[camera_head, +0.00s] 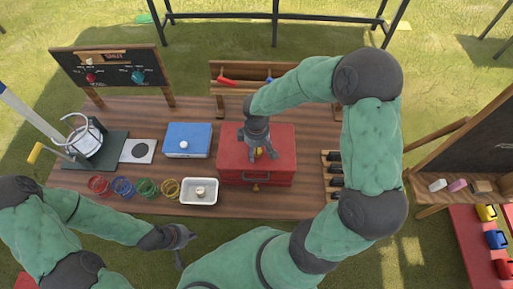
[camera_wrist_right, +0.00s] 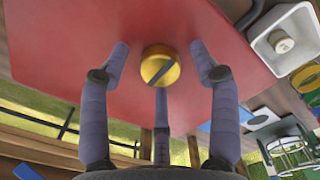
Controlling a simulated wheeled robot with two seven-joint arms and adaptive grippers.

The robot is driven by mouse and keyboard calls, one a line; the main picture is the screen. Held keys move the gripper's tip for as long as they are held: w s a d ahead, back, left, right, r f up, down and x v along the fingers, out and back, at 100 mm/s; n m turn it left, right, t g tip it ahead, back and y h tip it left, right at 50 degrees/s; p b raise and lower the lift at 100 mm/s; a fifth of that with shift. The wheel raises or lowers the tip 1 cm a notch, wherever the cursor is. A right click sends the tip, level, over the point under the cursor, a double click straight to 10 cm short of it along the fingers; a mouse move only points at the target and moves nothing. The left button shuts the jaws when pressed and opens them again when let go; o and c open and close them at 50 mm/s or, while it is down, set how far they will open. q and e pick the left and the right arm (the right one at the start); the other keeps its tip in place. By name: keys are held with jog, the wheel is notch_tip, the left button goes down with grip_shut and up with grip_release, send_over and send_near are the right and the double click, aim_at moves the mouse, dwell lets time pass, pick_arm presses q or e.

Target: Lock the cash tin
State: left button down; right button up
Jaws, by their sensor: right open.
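The cash tin is most likely the red box (camera_head: 280,142) at the middle of the bench, with a dark handle on its front. A round brass knob with a dark slot (camera_wrist_right: 160,67) sits on its red top (camera_wrist_right: 60,50). The slot runs diagonally in the right wrist view. My right gripper (camera_wrist_right: 160,72) is over the top with its three fingers spread around the knob. Gaps show between the side fingers and the knob. In the head view the fingers (camera_head: 258,152) partly hide the knob. My left gripper (camera_head: 181,245) is at the bench's front edge, empty, its fingers apart.
A blue box (camera_head: 187,138) and a white tray (camera_head: 184,198) with a small round piece stand left of the red box. Several coloured rings lie along the front left. A rack of dark items (camera_head: 336,172) stands close on the right.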

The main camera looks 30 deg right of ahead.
aim_at(257, 150)
notch_tip(257, 150, up, 12)
dwell(0.6)
dwell(0.5)
